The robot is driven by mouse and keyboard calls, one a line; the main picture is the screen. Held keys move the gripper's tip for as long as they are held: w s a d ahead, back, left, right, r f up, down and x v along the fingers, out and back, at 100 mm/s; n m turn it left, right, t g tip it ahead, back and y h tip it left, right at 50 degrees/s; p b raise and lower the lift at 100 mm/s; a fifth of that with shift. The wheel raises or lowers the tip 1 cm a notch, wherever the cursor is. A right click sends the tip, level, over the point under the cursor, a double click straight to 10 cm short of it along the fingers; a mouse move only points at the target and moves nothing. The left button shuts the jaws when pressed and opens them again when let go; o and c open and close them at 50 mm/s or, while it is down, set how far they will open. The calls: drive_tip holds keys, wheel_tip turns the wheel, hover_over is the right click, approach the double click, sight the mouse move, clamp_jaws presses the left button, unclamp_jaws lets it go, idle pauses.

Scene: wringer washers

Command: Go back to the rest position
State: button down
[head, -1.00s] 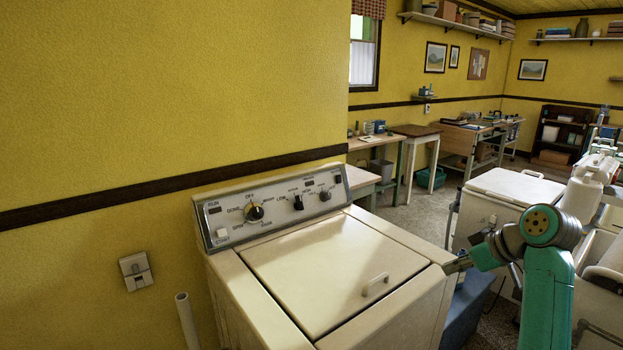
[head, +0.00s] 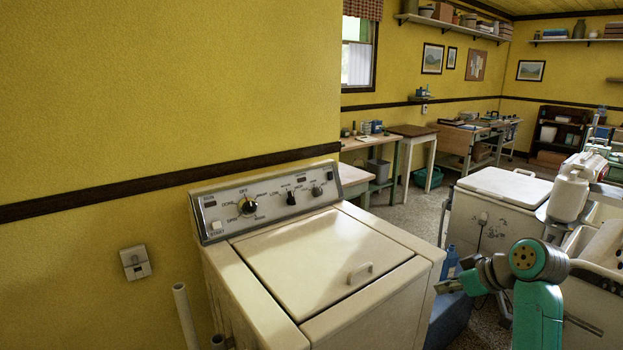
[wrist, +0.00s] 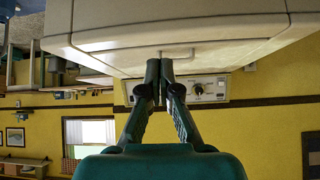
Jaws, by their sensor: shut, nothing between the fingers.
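My gripper (wrist: 159,72) shows in the wrist view with its two dark green fingers together and nothing between them. That view is upside down, and the washer's lid handle (wrist: 177,52) and control panel (wrist: 205,90) appear behind the fingertips. In the head view my green and grey arm (head: 538,285) stands at the lower right, folded, with its gripper end pointing left at the washer's right front edge. Whether it touches the washer cannot be told. The cream washer (head: 330,265) has its lid closed and its knobbed panel (head: 265,203) at the back.
A yellow wall with a dark rail (head: 160,180) is behind the washer. A second white appliance (head: 500,205) and a white jug (head: 569,192) stand at the right. A blue bottle (head: 449,262) is behind my arm. Tables (head: 415,131) line the back wall; floor shows between.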

drive_tip(key=s+a+f+m+t+h, duration=0.1)
drive_tip(key=s+a+f+m, duration=0.15)
drive_tip(key=s+f, duration=0.4)
drive_tip(key=s+a+f+m+t, duration=0.1)
drive_tip(key=s+a+f, duration=0.2)
drive_tip(key=f, duration=0.7)
drive_tip(key=s+a+f+m+t+h, duration=0.15)
drive_tip(key=s+f, duration=0.25)
drive_tip(key=f, duration=0.5)
drive_tip(key=s+a+f+m, duration=0.1)
drive_tip(key=s+f, duration=0.1)
drive_tip(key=s, duration=0.3)
drive_tip(key=s+a+f, duration=0.2)
drive_tip(key=s, duration=0.3)
drive_tip(key=s+a+r+t+h, duration=0.1)
drive_tip(key=s+r+t+h, duration=0.15)
drive_tip(key=s, duration=1.65)
drive_tip(key=s+a+r+t, duration=0.1)
drive_tip(key=s+r, duration=1)
drive_tip(key=s, duration=0.3)
drive_tip(key=shift+a+r+t, duration=0.15)
drive_tip(key=shift+a+t, duration=0.05)
drive_tip(key=shift+t, duration=0.1)
